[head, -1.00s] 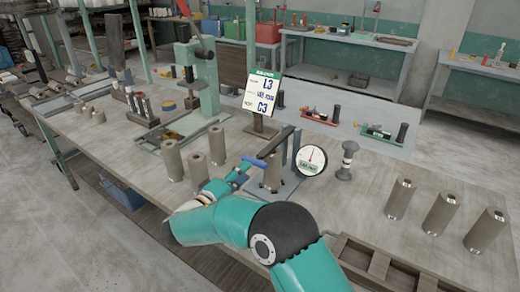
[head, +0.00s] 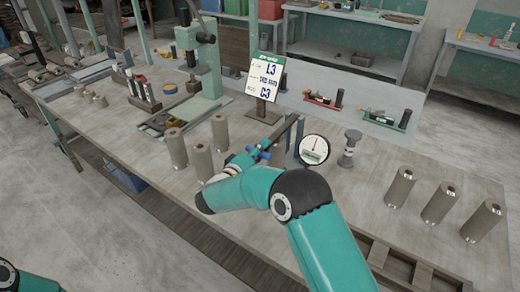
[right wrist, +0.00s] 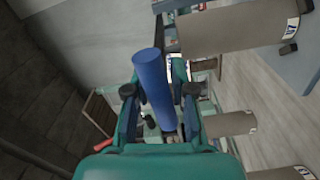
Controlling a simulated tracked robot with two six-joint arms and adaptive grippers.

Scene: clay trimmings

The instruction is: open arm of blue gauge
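The gauge stands in the middle of the bench in the head view, with a white round dial (head: 314,149). Its dark arm (head: 281,131) slopes down toward the left and ends in a blue handle (head: 263,155). My right gripper (head: 249,157) is at this handle. In the right wrist view the blue handle (right wrist: 154,85) lies between the two fingers of my right gripper (right wrist: 159,91), with a gap visible on both sides, so it looks open around the handle. My right arm hides the gauge's lower part. My left gripper is out of view.
Grey-brown cylinders stand left of the gauge (head: 220,132) and at the right (head: 399,188). A sign (head: 264,78) stands behind it and a dark knobbed plunger (head: 350,147) to its right. A green press (head: 207,65) is farther left. A wooden tray (head: 400,265) lies in front.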

